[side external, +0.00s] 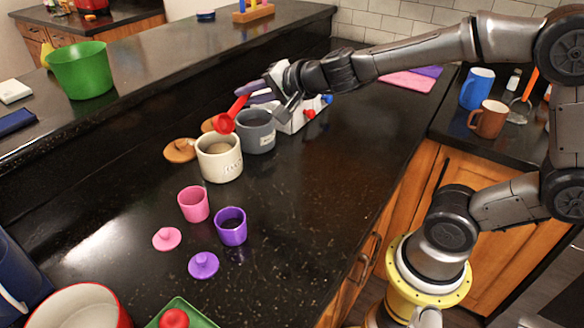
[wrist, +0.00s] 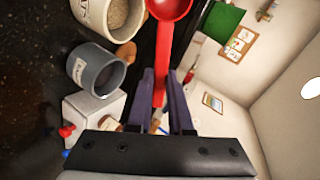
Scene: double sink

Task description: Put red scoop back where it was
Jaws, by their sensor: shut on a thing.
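My gripper (side external: 258,94) is shut on the handle of the red scoop (side external: 224,122) and holds it in the air above the counter. In the wrist view the scoop's handle (wrist: 161,66) runs between my two dark fingers (wrist: 168,100), and its bowl points away from my palm, cut off at the top edge. In the side view the bowl hangs near the white canister (side external: 220,165) and the grey canister (side external: 258,137). Both are open. The white one holds pale grainy contents; the grey one's inside shows dark in the wrist view (wrist: 97,76).
A white box with red and blue knobs (side external: 300,116) stands beside the grey canister. Brown lids (side external: 180,151) lie behind the canisters. A pink cup (side external: 193,204), purple cup (side external: 231,228) and their lids are nearer the front.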

